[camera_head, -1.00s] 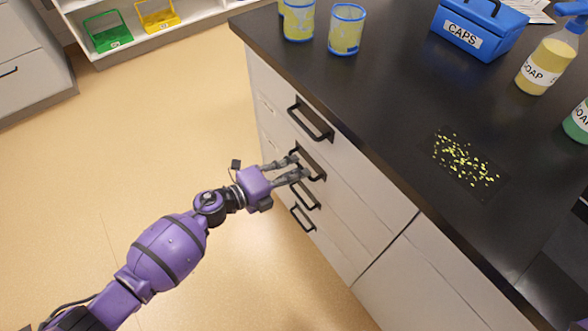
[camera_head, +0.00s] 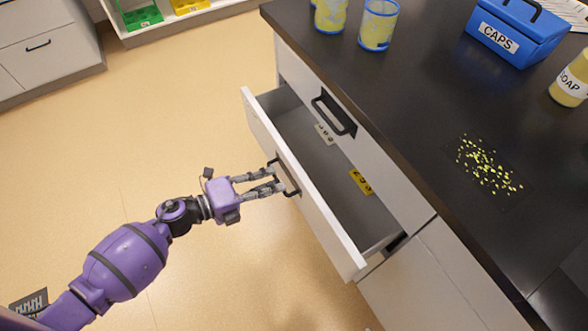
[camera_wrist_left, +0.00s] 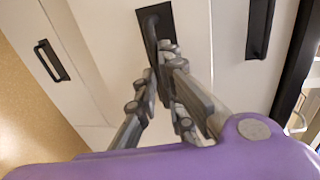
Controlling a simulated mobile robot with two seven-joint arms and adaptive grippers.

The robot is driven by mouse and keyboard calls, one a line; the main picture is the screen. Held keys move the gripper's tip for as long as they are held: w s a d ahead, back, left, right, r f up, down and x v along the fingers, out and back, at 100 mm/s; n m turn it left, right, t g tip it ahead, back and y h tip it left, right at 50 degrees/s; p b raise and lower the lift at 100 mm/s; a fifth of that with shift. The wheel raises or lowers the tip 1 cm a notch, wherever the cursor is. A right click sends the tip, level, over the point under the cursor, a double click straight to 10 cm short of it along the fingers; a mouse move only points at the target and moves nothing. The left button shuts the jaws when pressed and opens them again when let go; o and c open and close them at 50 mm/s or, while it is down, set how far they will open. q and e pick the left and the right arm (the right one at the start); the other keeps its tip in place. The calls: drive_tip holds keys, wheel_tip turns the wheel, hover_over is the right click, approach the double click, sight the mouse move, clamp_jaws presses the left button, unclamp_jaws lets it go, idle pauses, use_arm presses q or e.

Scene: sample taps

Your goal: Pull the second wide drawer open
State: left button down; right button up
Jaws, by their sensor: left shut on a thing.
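The second wide drawer (camera_head: 325,223) stands well out from the cabinet under the black worktop, and its grey inside shows. A small pale piece (camera_head: 325,134) and a yellow numbered piece (camera_head: 361,181) lie in it. My left gripper (camera_head: 278,178) is shut on the drawer's black handle (camera_head: 291,190), at the middle of the drawer front. In the left wrist view the fingers (camera_wrist_left: 165,95) close around the dark handle (camera_wrist_left: 154,28). My right gripper is not in view.
The closed top drawer has a black handle (camera_head: 334,114) above the open one. The worktop (camera_head: 420,110) holds two patterned cups, a blue CAPS box (camera_head: 515,32), a soap bottle (camera_head: 572,82) and scattered yellow bits (camera_head: 487,167). The floor (camera_head: 180,120) left of the drawer is clear.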

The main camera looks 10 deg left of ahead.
use_arm(q)
drive_tip(key=f+b+v, duration=0.1)
drive_tip(key=f+v, duration=0.1)
drive_tip(key=v, duration=1)
drive_tip(key=a+f+b+v, duration=0.1)
drive_tip(key=f+v, duration=0.2)
drive_tip(key=v, duration=1)
drive_tip(key=shift+s, duration=0.35)
drive_tip(key=shift+f, duration=0.1)
drive_tip(key=c, duration=1.9)
unclamp_jaws()
drive_tip(key=shift+o, duration=0.2)
drive_tip(key=v, duration=1.2)
